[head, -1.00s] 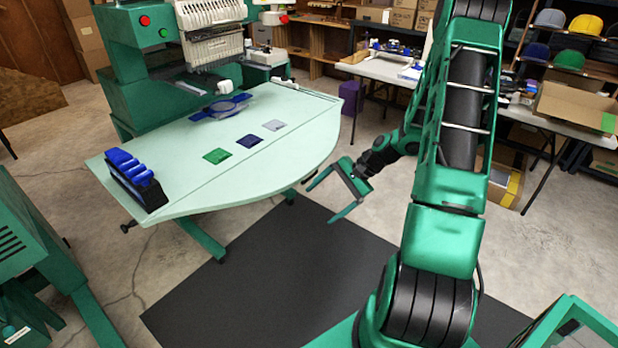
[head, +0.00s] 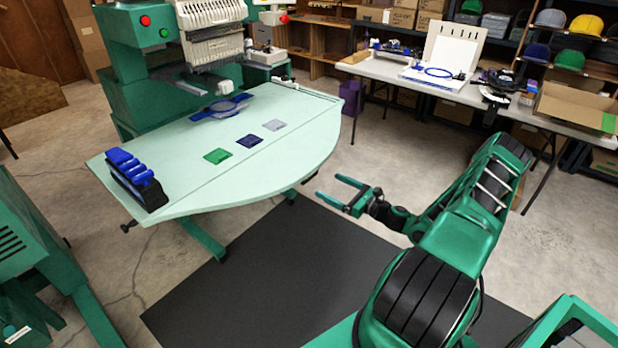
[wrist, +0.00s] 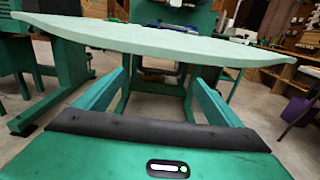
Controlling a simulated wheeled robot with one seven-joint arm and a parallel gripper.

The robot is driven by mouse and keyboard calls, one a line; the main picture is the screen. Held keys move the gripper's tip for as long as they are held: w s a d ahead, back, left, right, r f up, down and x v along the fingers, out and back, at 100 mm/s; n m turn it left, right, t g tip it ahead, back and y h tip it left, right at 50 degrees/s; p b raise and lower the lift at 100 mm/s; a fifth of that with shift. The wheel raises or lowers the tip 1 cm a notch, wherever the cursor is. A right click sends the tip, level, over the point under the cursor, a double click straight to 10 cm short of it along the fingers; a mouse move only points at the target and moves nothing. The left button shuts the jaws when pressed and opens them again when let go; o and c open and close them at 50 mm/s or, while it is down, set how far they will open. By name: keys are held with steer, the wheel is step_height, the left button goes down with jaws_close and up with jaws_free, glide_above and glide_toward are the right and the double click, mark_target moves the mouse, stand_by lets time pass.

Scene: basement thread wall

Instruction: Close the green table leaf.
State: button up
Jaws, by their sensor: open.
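The pale green table leaf (head: 265,178) is the rounded front part of the embroidery machine's table and lies level with the rest of the top, along a straight seam. Its curved edge faces my gripper. My gripper (head: 328,186) is open and empty, just to the right of the leaf's curved edge and apart from it. In the wrist view the leaf's edge (wrist: 160,40) spans the top of the picture, above and beyond my two open fingers (wrist: 160,88). The table's legs show beneath it.
On the tabletop are a blue spool rack (head: 137,180), green (head: 217,156), navy and lilac patches, and a blue hoop (head: 221,106). A dark mat (head: 250,270) covers the floor below. A white side table (head: 480,98) stands at the back right. Open floor lies between.

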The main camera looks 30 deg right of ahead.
mark_target(311, 177)
steer(key=x, duration=1)
steer(key=shift+w+f, duration=0.1)
steer(key=shift+w, duration=0.3)
steer(key=c, duration=1.3)
steer(key=shift+d, duration=0.15)
steer(key=o, duration=1.3)
steer(key=v, duration=1)
steer(key=shift+s, duration=0.4)
